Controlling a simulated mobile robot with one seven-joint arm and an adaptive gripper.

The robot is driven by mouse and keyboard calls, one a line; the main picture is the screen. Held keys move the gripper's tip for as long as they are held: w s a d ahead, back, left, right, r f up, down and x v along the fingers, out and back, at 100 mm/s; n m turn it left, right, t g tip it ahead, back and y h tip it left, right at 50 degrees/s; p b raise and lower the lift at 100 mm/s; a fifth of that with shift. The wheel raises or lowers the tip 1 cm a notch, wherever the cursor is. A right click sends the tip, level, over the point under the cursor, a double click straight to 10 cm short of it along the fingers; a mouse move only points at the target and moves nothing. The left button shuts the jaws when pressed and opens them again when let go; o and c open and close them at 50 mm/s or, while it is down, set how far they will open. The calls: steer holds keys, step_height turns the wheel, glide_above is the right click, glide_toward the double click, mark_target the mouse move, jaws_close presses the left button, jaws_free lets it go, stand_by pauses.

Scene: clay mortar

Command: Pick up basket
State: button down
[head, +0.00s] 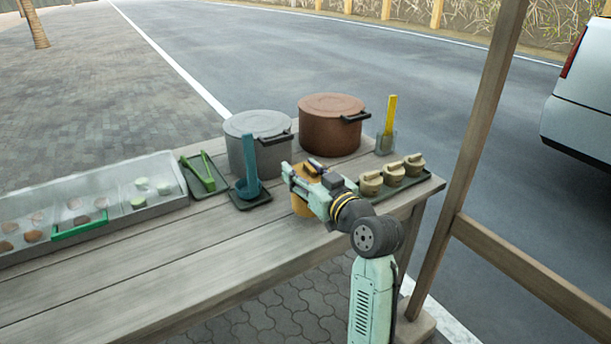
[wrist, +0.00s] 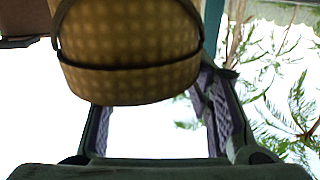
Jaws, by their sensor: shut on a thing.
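The basket (head: 302,207) is yellow-tan and sits at the front edge of the wooden table, partly hidden behind my gripper (head: 301,178). In the wrist view the basket (wrist: 130,55) fills the upper middle, with a woven, dotted surface and a dark band around it. My gripper's fingers (wrist: 160,112) show on either side below it. My gripper is shut on the basket. I cannot tell whether the basket's base touches the table.
A grey pot (head: 258,140) and a brown pot (head: 332,125) stand behind the basket. A blue ladle (head: 248,170) is at its left. A tray with three small tan pots (head: 392,176) is at its right. The table's front left (head: 150,270) is clear. A wooden post (head: 470,150) rises at the right.

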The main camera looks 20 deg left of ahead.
steer(key=s+d+r+p, duration=0.1)
steer(key=s+d+p, duration=0.1)
steer(key=s+p, duration=0.7)
steer(key=s, duration=0.3)
steer(key=shift+s+d+r, duration=0.25)
steer(key=shift+s, duration=0.15)
